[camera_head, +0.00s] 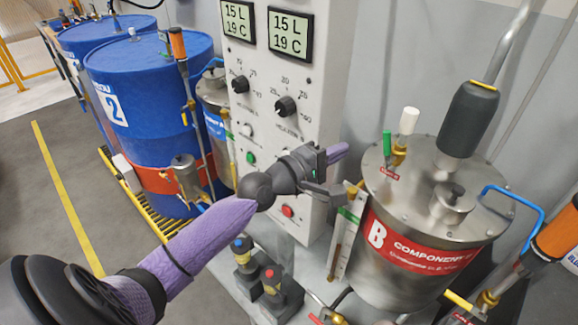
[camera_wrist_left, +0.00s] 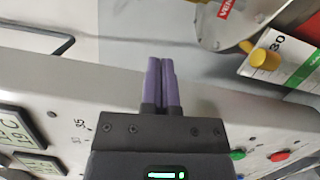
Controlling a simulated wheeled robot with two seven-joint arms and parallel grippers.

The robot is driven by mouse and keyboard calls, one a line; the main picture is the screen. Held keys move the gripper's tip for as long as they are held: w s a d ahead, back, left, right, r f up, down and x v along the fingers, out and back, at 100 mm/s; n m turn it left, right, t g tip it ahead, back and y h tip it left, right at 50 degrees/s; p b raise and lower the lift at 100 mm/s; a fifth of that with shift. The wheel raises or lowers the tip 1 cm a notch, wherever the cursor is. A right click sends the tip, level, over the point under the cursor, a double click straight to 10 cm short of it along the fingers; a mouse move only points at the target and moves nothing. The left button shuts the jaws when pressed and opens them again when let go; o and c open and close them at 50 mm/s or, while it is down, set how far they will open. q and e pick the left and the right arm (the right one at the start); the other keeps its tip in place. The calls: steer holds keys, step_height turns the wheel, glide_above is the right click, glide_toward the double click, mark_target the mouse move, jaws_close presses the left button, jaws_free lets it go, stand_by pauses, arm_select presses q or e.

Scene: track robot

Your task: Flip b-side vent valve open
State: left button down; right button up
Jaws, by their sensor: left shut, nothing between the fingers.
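The steel B component tank (camera_head: 375,192) stands right of centre in the head view. On its lid, a small upright green handle (camera_head: 387,143) stands beside a brass fitting with a white cap (camera_head: 408,120). A red label (camera_head: 391,175) lies at their base; its print is too small to read for sure. The label also shows in the left wrist view (camera_wrist_left: 225,9), at the top on the lid's edge, but the green handle does not. My left gripper (camera_head: 343,151) is shut and empty, with purple fingers together, left of the lid in front of the panel. My right gripper is out of view.
The white control panel (camera_head: 262,110) with dials and displays stands close behind my left gripper. A level gauge (camera_head: 347,228) stands at the tank's left side. A grey-handled lid fitting (camera_head: 467,118) rises behind. Blue drums (camera_head: 150,95) stand left.

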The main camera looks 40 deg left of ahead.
arm_select(q)
steer(key=d+b+v, duration=0.1)
steer(key=v, duration=0.6)
steer(key=shift+s, duration=0.5)
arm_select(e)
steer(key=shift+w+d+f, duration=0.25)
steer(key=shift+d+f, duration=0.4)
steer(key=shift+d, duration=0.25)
arm_select(q)
steer(key=shift+a, duration=0.15)
